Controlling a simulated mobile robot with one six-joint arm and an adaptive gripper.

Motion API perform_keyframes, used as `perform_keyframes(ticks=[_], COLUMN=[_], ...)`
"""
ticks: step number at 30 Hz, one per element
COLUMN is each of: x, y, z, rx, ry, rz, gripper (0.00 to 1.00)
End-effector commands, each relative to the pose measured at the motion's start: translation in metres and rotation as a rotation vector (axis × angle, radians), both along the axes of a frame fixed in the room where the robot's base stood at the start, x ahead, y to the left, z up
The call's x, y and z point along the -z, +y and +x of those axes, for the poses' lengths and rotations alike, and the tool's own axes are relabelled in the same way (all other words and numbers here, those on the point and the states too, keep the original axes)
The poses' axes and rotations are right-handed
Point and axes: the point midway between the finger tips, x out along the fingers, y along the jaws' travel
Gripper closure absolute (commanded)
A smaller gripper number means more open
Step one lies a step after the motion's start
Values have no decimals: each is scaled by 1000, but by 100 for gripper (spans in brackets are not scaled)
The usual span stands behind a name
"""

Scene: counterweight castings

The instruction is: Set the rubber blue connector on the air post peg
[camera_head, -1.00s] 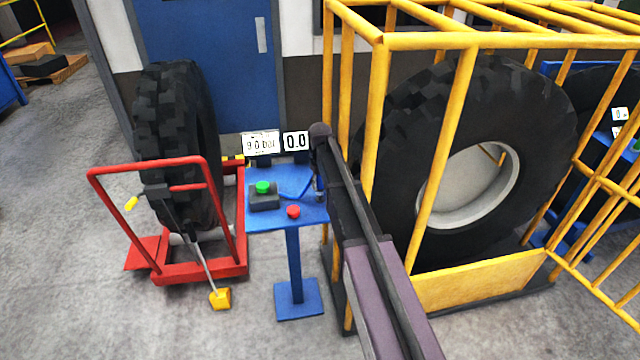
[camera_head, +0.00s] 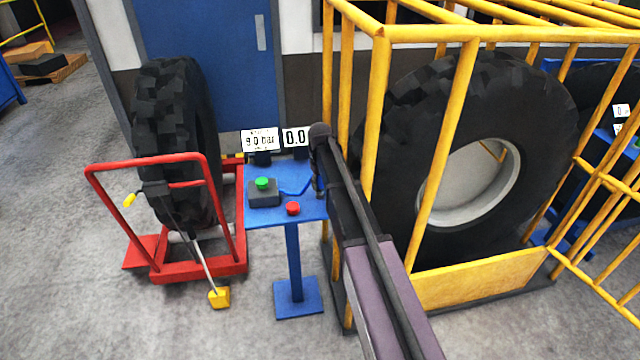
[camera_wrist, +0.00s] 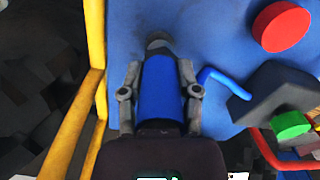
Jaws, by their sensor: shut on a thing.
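The rubber blue connector (camera_wrist: 161,88) is a blue cylinder between the two fingers of my gripper (camera_wrist: 160,92) in the wrist view. The fingers are shut on its sides, and it lies over the blue top of the air post (camera_wrist: 195,25). A dark grey round piece (camera_wrist: 157,41) shows at its far end; I cannot tell if it is the connector's tip or a peg. A bent blue rod (camera_wrist: 222,78) lies to the right of the gripper. In the head view the air post (camera_head: 293,245) stands in the middle, and my arm hides most of the gripper and connector.
The post top carries a green button (camera_head: 262,183) on a dark box and a red button (camera_head: 292,208). A 9.0 bar sign (camera_head: 260,140) and a 0.0 display (camera_head: 295,137) stand behind. A yellow cage (camera_head: 462,120) is close right; a red trolley (camera_head: 200,270) is left.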

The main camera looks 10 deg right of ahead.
Motion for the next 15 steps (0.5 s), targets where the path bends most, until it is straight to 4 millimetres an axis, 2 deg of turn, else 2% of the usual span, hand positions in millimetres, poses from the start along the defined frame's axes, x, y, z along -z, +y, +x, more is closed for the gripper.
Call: perform_keyframes(ticks=[9, 10, 13, 14, 15], x=[6, 6, 5, 5, 5], y=[0, 0, 0, 0, 0], z=[0, 0, 0, 0, 0], rx=[0, 0, 0, 0, 0], ry=[0, 0, 0, 0, 0], rz=[0, 0, 0, 0, 0], gripper=[98, 51, 22, 17, 17])
